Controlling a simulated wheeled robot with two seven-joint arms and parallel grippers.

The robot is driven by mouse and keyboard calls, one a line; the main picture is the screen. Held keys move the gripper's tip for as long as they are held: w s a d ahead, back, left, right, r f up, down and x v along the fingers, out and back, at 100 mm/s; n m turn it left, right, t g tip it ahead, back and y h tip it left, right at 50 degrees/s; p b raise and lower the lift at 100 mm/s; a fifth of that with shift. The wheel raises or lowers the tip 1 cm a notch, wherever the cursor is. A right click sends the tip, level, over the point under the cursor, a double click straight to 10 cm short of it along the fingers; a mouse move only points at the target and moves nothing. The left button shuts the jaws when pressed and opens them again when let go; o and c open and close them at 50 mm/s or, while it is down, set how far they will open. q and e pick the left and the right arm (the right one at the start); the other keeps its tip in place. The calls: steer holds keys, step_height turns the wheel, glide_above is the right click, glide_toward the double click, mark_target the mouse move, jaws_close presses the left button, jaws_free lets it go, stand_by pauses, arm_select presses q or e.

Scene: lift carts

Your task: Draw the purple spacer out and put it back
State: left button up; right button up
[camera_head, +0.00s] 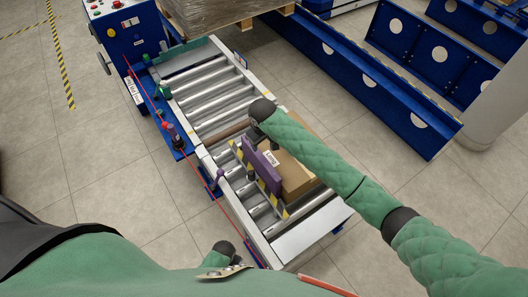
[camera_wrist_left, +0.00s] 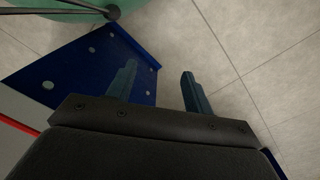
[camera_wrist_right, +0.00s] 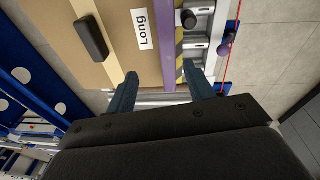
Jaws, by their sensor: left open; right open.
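The purple spacer (camera_head: 262,166) is an upright panel on the roller conveyor, standing between a cardboard box (camera_head: 294,176) and a yellow-and-black striped bar (camera_head: 254,180). In the right wrist view the spacer (camera_wrist_right: 167,45) is a narrow purple strip beside the box's white "Long" label. My right gripper (camera_wrist_right: 160,88) is open at the near end of the spacer, its fingers on either side of the strip's line; I cannot tell whether they touch it. My left gripper (camera_wrist_left: 158,72) is open and empty over the floor, beside a blue plate.
A purple knob (camera_head: 219,173) sits at the conveyor's left side, near a thin red line. Blue perforated rails (camera_head: 350,70) and a pallet stand to the right and back. Floor at left is clear.

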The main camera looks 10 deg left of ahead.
steer(key=g, duration=0.1)
glide_above(264, 161)
steer(key=shift+m+h, duration=0.3)
steer(key=f, duration=0.4)
steer(key=shift+w+f, duration=0.3)
steer(key=shift+f, duration=0.05)
steer(key=shift+s+f+g, duration=0.15)
steer(key=shift+f+g, duration=0.15)
steer(key=shift+s+f+m, duration=0.1)
steer(key=shift+f+m, duration=0.1)
steer(key=shift+m, duration=0.1)
arm_select(q)
step_height(264, 161, down, 8)
steer(key=s+a+t+p, duration=0.2)
steer(key=shift+s+a+f, duration=0.15)
steer(key=shift+s+f, duration=0.1)
steer(key=shift+s, duration=0.1)
arm_select(e)
steer(key=shift+f, duration=3.8)
jaws_close()
arm_select(q)
steer(key=shift+w, duration=0.1)
arm_select(e)
steer(key=shift+r, duration=0.1)
arm_select(q)
steer(key=shift+r, duration=0.1)
steer(key=shift+p, duration=0.35)
arm_select(e)
steer(key=shift+r, duration=0.15)
